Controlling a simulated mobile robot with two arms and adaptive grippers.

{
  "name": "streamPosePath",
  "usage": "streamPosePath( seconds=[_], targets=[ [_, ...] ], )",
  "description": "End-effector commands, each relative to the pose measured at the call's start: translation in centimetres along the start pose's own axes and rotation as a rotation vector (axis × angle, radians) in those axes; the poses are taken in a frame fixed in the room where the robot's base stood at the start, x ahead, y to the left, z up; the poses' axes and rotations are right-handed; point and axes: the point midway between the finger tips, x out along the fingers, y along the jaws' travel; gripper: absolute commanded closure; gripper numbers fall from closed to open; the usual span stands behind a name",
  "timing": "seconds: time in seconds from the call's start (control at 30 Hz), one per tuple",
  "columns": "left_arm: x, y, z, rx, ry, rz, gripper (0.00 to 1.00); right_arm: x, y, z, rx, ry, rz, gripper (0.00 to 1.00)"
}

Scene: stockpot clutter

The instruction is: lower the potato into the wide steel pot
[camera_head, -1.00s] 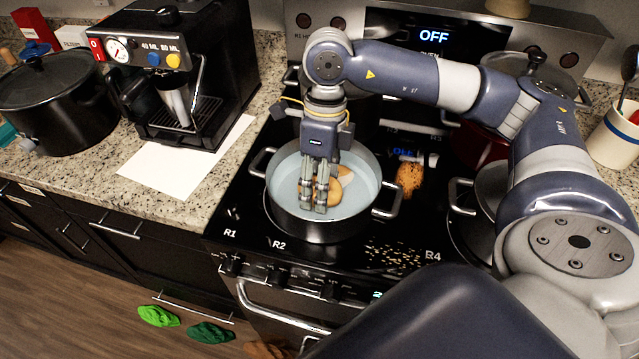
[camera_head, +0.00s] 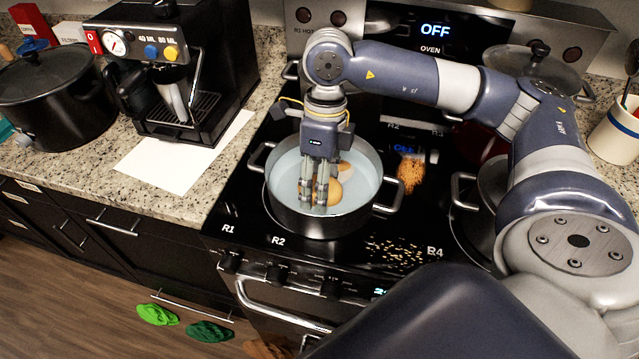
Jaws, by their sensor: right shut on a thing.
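The wide steel pot (camera_head: 359,219) stands on the front left burner, with pale liquid inside. My right gripper (camera_head: 319,200) points straight down inside the pot's rim, its fingers shut on a rounded tan potato (camera_head: 335,193). The fingers hide part of the potato. A second tan piece (camera_head: 345,169) shows just behind it in the pot, partly covered; I cannot tell what it is. How deep the potato sits in the liquid is unclear. My left gripper is out of view.
A lidded black cooker (camera_head: 55,100) and a coffee machine (camera_head: 190,60) stand on the left counter. A brown lumpy thing (camera_head: 411,174) lies on the stove right of the pot. Crumbs (camera_head: 395,253) lie in front. Lidded pots stand at right, partly behind my arm.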

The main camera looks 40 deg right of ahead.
Motion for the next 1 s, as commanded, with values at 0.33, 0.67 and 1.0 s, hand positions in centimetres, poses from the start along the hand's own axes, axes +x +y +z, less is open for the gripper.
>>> streamPosePath(
  seconds=[0.33,0.67,1.0],
  targets=[
    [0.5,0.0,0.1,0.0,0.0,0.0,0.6,0.6,-0.1,0.0,0.0,-0.001,0.0,0.83],
    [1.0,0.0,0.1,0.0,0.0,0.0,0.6,1.1,-0.2,0.0,0.0,-0.001,0.0,0.83],
    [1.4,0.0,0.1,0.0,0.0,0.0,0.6,1.6,-0.3,0.0,0.0,-0.001,0.0,0.83]
  ],
)
